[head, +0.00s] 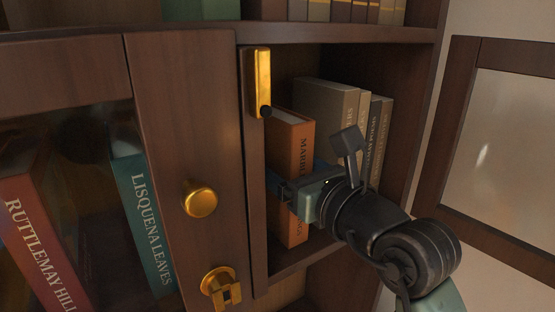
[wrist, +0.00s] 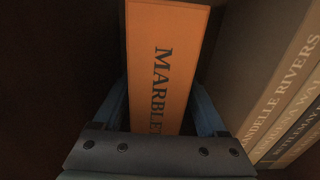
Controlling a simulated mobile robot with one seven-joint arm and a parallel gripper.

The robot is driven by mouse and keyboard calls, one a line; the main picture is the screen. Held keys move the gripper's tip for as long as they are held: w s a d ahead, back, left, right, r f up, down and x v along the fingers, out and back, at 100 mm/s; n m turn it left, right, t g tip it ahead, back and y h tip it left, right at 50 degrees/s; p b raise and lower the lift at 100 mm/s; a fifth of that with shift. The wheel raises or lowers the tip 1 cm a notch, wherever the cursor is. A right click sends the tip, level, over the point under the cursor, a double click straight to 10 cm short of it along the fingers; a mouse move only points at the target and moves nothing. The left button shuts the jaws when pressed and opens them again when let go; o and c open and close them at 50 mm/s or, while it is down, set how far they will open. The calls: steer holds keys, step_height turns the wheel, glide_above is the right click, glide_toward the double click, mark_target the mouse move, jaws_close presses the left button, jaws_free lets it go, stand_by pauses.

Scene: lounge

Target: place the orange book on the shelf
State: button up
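The orange book (head: 293,148) stands upright inside the open shelf compartment, at the left end of a row of books. My gripper (head: 283,190) reaches in from the right at the book's lower half. In the wrist view the orange spine (wrist: 165,60) with the letters "MARBLE" sits between the two blue fingers of my gripper (wrist: 163,105). The fingers lie along both sides of the book and look closed on it. The book's lower end is hidden behind the gripper in the wrist view. The shelf board (head: 300,258) shows under the book.
Grey and dark books (head: 340,105) stand right of the orange book. A shut glass door (head: 185,110) with a brass knob (head: 200,198) covers the left side. An open door (head: 455,130) stands at the right. A brass latch (head: 262,82) is on the frame near the book's top.

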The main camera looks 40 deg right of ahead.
steer(key=shift+r, duration=0.15)
steer(key=shift+s, duration=0.15)
steer(key=s+b, duration=0.4)
steer(key=s, duration=0.7)
steer(key=shift+s+a, duration=0.3)
steer(key=shift+a, duration=0.1)
